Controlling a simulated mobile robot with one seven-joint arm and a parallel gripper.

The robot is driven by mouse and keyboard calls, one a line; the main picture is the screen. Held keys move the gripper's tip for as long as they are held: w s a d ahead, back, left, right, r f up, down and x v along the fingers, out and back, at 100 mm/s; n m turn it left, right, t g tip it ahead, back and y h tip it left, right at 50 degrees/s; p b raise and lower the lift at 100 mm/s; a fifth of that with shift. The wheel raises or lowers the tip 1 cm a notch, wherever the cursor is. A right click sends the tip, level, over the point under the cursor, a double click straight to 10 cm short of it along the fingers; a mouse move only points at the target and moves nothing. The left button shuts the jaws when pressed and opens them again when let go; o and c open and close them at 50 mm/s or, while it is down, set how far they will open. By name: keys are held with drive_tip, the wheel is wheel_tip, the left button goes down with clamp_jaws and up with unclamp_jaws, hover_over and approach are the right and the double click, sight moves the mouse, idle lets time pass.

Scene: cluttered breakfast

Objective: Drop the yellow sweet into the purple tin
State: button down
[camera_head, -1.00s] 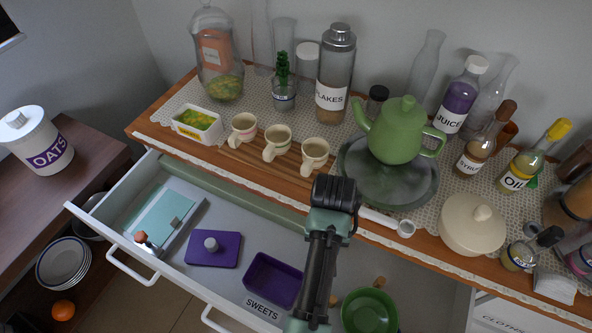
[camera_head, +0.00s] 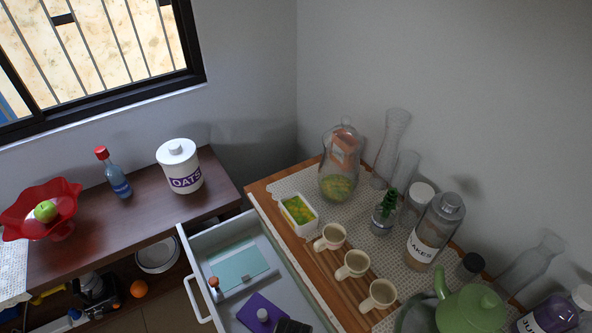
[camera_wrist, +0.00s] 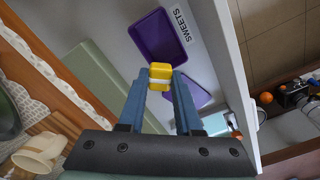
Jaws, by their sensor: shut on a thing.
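The yellow sweet (camera_wrist: 160,72), a small yellow block with a pale band, is between the fingertips of my gripper (camera_wrist: 160,80), which is shut on it. In the wrist view, the purple tin (camera_wrist: 163,42) lies in the open drawer just beyond the fingertips, open and looking empty. Its height below the sweet is hard to judge. The purple lid with a grey knob (camera_head: 258,310) lies apart from the tin in the drawer; part of it shows between the fingers (camera_wrist: 172,97). The tin is outside the head view, where only a dark end of my arm shows at the bottom.
A SWEETS label (camera_wrist: 181,24) is beside the tin. The drawer's front wall (camera_wrist: 228,55) runs along one side. A pale blue box (camera_head: 238,264) lies in the drawer. Above are cream cups (camera_head: 352,264), a white dish (camera_head: 299,216) and a green teapot (camera_head: 470,308) on the counter.

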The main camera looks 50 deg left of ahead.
drive_tip(key=shift+d+r+p, duration=0.1)
drive_tip(key=shift+r+p, duration=0.05)
drive_tip(key=shift+p, duration=0.2)
wheel_tip(320, 180, down, 20)
drive_tip(key=b, duration=1.6)
drive_tip(key=shift+f, duration=0.2)
drive_tip(key=shift+f+b, duration=0.55)
drive_tip(key=shift+f, duration=0.05)
drive_tip(key=c, duration=0.5)
unclamp_jaws()
wheel_tip(320, 180, up, 13)
drive_tip(key=p, duration=0.3)
